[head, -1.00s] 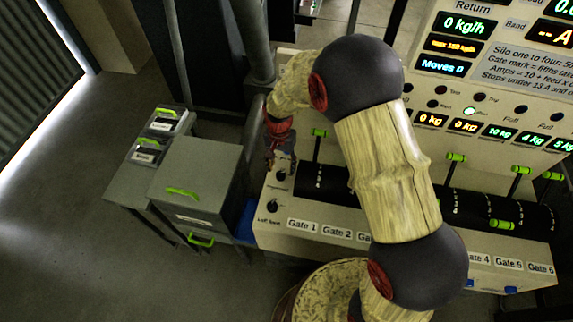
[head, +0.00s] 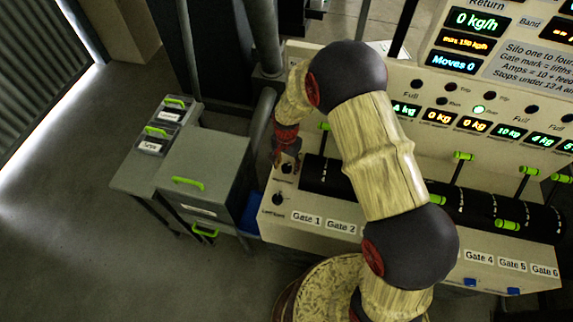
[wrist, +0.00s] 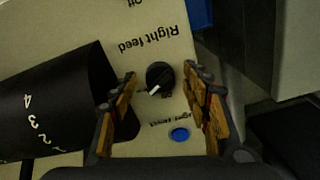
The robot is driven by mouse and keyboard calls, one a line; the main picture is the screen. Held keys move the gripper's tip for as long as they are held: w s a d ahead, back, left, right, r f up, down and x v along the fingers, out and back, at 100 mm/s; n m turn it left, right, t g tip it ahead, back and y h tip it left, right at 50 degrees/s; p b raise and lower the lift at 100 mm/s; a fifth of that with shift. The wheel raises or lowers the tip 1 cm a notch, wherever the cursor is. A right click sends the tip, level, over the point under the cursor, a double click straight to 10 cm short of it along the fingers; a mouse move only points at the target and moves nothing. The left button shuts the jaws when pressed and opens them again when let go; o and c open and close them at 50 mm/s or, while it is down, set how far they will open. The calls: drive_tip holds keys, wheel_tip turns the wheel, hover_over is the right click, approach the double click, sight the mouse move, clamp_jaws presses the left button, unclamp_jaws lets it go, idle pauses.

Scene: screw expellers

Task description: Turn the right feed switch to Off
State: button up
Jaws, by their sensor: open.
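The right feed switch is a black rotary knob (wrist: 159,77) with a white pointer mark, on a cream panel. In the wrist view its label "Right feed" reads upside down above it, with part of "Off" at the top edge. The pointer slants to the lower left there, away from "Off". My gripper (wrist: 160,84) is open, with one finger on each side of the knob; I cannot tell whether they touch it. In the head view my gripper (head: 283,156) is at the upper knob (head: 288,169), partly covering it.
Another knob (head: 278,199) sits just below on the panel. A blue button (wrist: 180,134) is near the switch. A black drum (wrist: 55,100) with numbers stands beside it, and gate levers with green handles (head: 464,156) line the console. A grey cabinet (head: 205,165) stands left.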

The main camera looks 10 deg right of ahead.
drive_tip(key=shift+c, duration=1.3)
drive_tip(key=c, duration=0.9)
